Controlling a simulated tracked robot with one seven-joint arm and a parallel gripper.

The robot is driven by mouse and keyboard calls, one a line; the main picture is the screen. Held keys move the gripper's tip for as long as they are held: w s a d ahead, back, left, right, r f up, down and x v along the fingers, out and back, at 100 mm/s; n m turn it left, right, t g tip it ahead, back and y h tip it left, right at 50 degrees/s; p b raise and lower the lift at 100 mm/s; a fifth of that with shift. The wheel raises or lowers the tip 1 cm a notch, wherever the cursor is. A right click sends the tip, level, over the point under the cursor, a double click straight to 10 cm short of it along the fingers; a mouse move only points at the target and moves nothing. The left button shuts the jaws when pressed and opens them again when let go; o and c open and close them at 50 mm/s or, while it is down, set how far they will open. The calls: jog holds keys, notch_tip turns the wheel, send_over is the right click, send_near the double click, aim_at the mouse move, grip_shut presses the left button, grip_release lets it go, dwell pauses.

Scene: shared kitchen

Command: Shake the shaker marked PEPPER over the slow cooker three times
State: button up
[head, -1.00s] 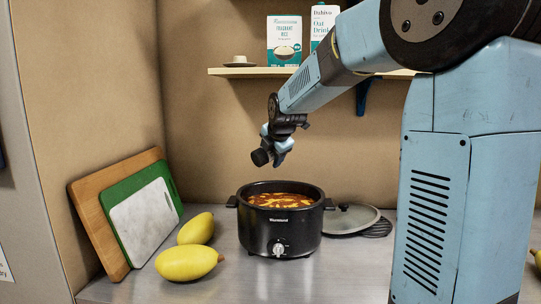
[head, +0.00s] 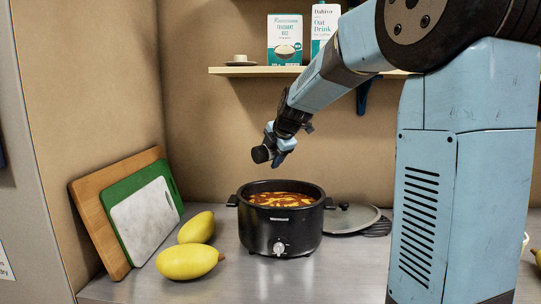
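The black slow cooker (head: 281,233) stands on the grey counter, uncovered, with orange-brown stew (head: 283,199) in it. My gripper (head: 275,146) is above the pot's left part, tilted down to the left. Its light-blue fingers are closed around a small dark cylinder, which appears to be the shaker (head: 261,154). The shaker lies tilted, with its dark end pointing left, clear of the pot. Its marking cannot be read, and the fingers hide part of it.
A glass lid (head: 352,217) lies right of the pot, beside a dark slotted utensil (head: 378,228). Two yellow mangoes (head: 188,262) and leaning cutting boards (head: 144,222) are at left. A shelf (head: 240,72) with cartons (head: 284,40) is above.

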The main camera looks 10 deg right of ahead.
jog(key=shift+a+f+m+g+y, duration=0.1)
jog(key=shift+m+g+y, duration=0.2)
jog(key=shift+y, duration=0.45)
jog(key=shift+a+f+m+g+y, duration=0.1)
jog(key=shift+m+g+y, duration=0.1)
jog(key=shift+m+y, duration=0.4)
jog(key=shift+s+y, duration=0.1)
jog(key=shift+y, duration=0.35)
jog(key=shift+a+f+m+g+y, duration=0.15)
jog(key=shift+m+g+y, duration=0.1)
jog(key=shift+y, duration=0.35)
jog(key=shift+a+r+m+g+y, duration=0.1)
jog(key=shift+m+g+y, duration=0.15)
jog(key=shift+y, duration=0.35)
jog(key=shift+s, duration=0.1)
notch_tip(320, 180, down, 5)
jog(key=shift+f, duration=0.1)
jog(key=shift+r, duration=2.55)
